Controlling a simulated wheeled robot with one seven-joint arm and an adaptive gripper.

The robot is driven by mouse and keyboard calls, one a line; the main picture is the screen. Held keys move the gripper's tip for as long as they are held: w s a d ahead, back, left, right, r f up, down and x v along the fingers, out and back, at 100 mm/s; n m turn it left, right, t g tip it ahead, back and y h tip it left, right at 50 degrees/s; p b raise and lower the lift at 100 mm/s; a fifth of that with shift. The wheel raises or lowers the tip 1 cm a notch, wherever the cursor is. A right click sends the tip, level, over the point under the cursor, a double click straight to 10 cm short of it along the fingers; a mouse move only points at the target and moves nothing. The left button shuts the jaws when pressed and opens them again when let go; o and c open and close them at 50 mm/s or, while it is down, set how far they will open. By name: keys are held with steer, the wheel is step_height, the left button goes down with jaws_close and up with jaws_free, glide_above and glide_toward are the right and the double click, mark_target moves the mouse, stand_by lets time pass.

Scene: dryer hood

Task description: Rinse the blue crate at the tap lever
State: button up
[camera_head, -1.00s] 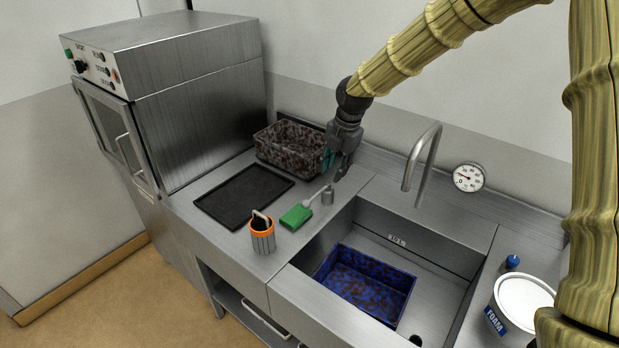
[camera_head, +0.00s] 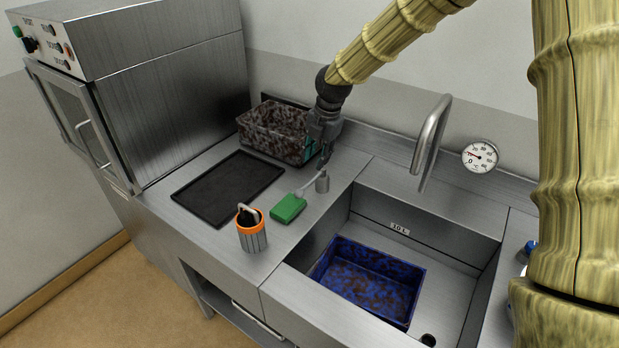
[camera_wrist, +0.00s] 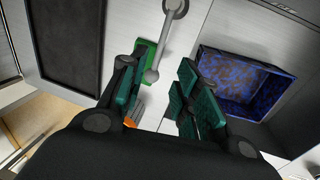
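The blue crate (camera_head: 372,257) lies in the sink basin (camera_head: 440,232), open side up, with dark brown blotches on its walls and floor. It also shows in the wrist view (camera_wrist: 232,70). My gripper (camera_head: 318,158) is above and behind the lever, fingers apart and empty. The curved tap spout (camera_head: 430,145) stands behind the sink.
An orange-rimmed cup (camera_head: 252,232), a black tray (camera_head: 228,188) and a brown-blotched grey crate (camera_head: 277,133) stand on the left counter. A steel hood machine (camera_head: 150,90) stands far left. A round gauge (camera_head: 480,156) is on the wall.

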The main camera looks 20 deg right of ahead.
mark_target(310, 182)
steer(key=shift+w+a+f+p, duration=0.25)
steer(key=shift+f+p, duration=0.25)
steer(key=shift+f, duration=1.05)
steer(key=shift+w+a+f+p, duration=0.2)
steer(key=shift+f+p, duration=0.3)
steer(key=shift+f, duration=1.1)
steer(key=shift+w+a+f+p, duration=0.15)
steer(key=shift+w+f+p, duration=0.25)
steer(key=shift+f, duration=1.15)
steer(key=shift+s, duration=0.1)
jaws_close()
